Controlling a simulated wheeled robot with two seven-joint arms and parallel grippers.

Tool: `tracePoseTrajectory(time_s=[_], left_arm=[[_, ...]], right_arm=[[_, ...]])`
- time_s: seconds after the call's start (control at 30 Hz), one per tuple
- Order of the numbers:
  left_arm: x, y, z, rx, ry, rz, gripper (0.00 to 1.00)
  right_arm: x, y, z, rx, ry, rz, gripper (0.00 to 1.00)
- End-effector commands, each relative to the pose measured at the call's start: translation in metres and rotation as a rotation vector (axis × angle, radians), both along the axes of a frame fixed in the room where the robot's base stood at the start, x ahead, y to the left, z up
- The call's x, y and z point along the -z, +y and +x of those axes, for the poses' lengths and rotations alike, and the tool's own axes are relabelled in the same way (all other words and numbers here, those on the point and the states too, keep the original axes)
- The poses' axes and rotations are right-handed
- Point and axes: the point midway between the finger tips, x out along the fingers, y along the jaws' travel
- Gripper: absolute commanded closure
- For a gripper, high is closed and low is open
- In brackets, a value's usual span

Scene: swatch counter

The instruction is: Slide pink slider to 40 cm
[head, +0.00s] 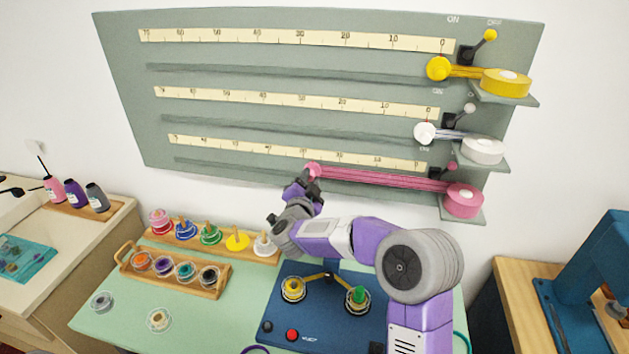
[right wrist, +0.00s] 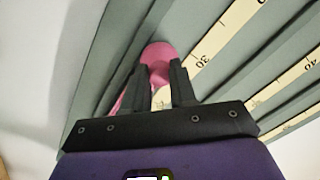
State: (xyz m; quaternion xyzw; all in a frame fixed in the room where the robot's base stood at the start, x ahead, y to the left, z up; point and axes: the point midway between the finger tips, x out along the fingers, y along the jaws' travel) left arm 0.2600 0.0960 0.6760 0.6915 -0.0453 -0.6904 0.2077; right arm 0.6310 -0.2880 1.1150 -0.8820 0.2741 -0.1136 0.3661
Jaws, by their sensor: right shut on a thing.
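The pink slider (head: 313,170) is a round pink knob on the lowest slot of the grey wall board. It sits just below the 30 region of the lowest cream scale (head: 285,152). A pink ribbon (head: 385,180) stretches from it to the pink reel (head: 463,199) at the right. My right gripper (head: 309,183) is shut on the pink slider. In the right wrist view, the pink knob (right wrist: 157,53) shows between the two dark fingers, with the "30" mark beside it. My left gripper is not in view.
Above are a white slider (head: 424,132) and a yellow slider (head: 438,68), both at the right ends of their slots. The slot left of the pink slider looks clear. Ribbon spools (head: 185,230) and a blue control box (head: 320,308) stand on the green counter below.

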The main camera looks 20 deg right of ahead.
Motion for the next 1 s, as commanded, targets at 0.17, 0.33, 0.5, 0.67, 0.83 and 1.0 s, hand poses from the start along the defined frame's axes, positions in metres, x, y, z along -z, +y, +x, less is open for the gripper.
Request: tracePoseTrajectory(time_s=[0.17, 0.33, 0.5, 0.67, 0.83, 1.0], left_arm=[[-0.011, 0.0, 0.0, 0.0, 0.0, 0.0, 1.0], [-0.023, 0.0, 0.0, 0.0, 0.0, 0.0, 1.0], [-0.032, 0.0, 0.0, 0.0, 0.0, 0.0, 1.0], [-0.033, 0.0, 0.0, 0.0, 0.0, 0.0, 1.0], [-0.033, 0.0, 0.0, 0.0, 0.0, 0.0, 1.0], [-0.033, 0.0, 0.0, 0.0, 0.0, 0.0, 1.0]], right_arm=[[-0.003, 0.042, 0.03, -0.009, -0.001, 0.0, 1.0], [-0.004, 0.073, 0.054, -0.007, -0.001, -0.001, 1.0], [-0.003, 0.095, 0.071, -0.006, -0.001, -0.001, 1.0], [-0.002, 0.102, 0.076, -0.003, -0.002, -0.002, 1.0], [-0.001, 0.102, 0.076, -0.002, -0.003, -0.002, 1.0], [-0.001, 0.102, 0.076, -0.001, -0.002, -0.002, 0.66]])
